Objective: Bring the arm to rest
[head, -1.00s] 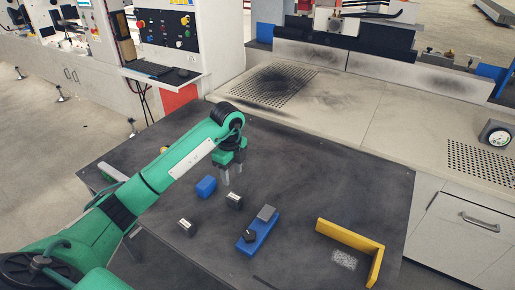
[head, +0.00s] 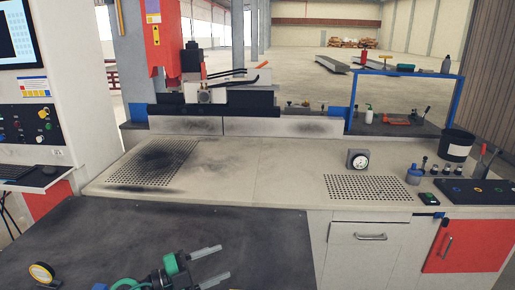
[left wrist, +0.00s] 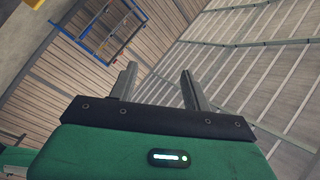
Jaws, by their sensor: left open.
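My left gripper (head: 222,263) shows at the bottom edge of the head view, above the dark table (head: 110,235). Its two grey fingers point to the right and stand apart, with nothing between them. In the left wrist view the gripper (left wrist: 158,76) is also open and empty, with both fingers aimed toward the wall and ceiling. Most of my left arm is cut off below the head view. My right gripper is not in view.
A black and yellow roll (head: 42,272) is on the table at the lower left. Beyond it runs a pale bench (head: 255,180) with a gauge (head: 357,160), a perforated plate (head: 368,188) and a black pot (head: 457,146). The visible tabletop is mostly clear.

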